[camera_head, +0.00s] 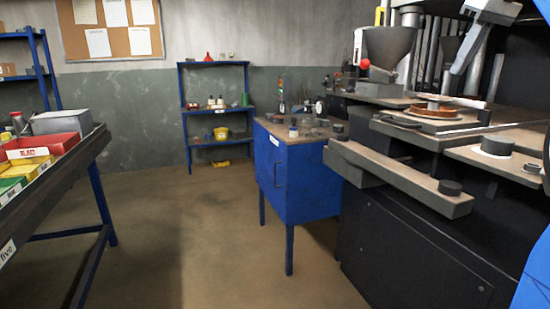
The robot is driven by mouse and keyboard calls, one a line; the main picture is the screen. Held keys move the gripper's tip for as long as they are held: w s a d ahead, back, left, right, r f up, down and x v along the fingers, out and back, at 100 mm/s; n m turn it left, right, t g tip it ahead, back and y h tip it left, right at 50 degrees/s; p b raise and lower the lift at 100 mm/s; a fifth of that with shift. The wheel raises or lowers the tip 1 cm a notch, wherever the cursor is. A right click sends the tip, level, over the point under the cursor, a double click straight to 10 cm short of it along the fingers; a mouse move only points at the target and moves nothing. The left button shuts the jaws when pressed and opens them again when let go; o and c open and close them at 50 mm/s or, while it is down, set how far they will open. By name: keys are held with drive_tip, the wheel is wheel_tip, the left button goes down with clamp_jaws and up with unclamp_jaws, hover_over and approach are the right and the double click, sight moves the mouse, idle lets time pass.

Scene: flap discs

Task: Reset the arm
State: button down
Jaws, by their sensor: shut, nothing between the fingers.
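My gripper is not in view, and I cannot make out my arm with certainty. A blue shape stands at the lower right edge, and a dark rounded shape is cut off above it; I cannot tell what either belongs to. A large dark machine (400,255) fills the right side. A grey hopper (388,46) stands on it. A brown disc (435,112) lies on a round plate on its top. A pale angled part (472,47) hangs above the disc.
A blue cabinet (300,182) stands beside the machine with small items on top. A dark table (75,163) at left carries red (45,150), yellow and green bins. A blue shelf (215,112) stands at the back wall. The floor (200,230) between is clear.

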drive_tip(key=s+a+f+m, duration=0.1)
drive_tip(key=s+a+f, duration=0.3)
drive_tip(key=f, duration=0.3)
drive_tip(key=s+a+f+m+h, duration=0.1)
drive_tip(key=s+a+f, duration=0.3)
drive_tip(key=f, duration=0.2)
drive_tip(key=s+a+f+m, duration=0.1)
drive_tip(key=s+a+f, duration=0.35)
drive_tip(key=f, duration=0.25)
drive_tip(key=s+a+f, duration=0.1)
drive_tip(key=s+f, duration=0.4)
drive_tip(key=f, duration=0.4)
drive_tip(key=s+a+f, duration=0.1)
drive_tip(key=s+f, duration=0.5)
drive_tip(key=f, duration=0.3)
drive_tip(key=s+a+f+m, duration=0.1)
drive_tip(key=s+f, duration=0.4)
drive_tip(key=f, duration=0.5)
drive_tip(key=shift+s+a+h, duration=0.3)
